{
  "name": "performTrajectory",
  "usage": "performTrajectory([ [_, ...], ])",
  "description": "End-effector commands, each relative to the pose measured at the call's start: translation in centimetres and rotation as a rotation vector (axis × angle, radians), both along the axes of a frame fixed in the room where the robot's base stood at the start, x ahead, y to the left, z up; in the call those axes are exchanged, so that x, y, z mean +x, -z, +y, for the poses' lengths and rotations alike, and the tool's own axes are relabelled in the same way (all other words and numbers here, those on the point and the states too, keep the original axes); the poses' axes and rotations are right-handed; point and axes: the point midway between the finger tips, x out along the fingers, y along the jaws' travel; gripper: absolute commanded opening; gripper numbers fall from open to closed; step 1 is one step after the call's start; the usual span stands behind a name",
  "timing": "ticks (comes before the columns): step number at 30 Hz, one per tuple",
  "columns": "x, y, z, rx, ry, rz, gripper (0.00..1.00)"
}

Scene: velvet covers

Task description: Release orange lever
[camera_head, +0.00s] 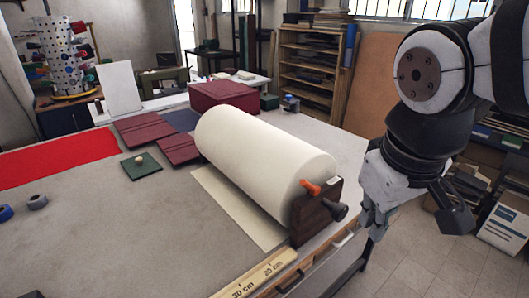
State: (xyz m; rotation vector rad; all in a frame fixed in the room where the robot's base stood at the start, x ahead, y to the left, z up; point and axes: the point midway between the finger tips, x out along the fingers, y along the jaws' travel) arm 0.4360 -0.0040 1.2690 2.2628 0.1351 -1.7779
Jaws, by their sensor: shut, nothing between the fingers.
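The orange lever (310,187) sits at the near right end of a large cream roll (262,158), at the top of a dark wooden end bracket (318,213). It points up and to the left. A dark knob (337,210) sticks out of the bracket below it. My gripper (374,226) hangs fingers down, to the right of the knob and beyond the table edge in the picture. It is shut and empty, apart from the lever. Its exact depth relative to the lever is hard to tell.
A wooden ruler (256,279) lies along the table's front edge. Burgundy covers (145,130), a green square (141,166) and red cloth (60,158) lie left of the roll. A burgundy box (223,94) stands behind it. The table's left foreground is mostly clear.

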Motion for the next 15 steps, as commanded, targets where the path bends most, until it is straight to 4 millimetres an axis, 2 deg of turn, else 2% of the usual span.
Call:
performTrajectory([
  [15, 6.9, 5.6, 0.9, -0.405, -0.387, 0.381, 0.0],
])
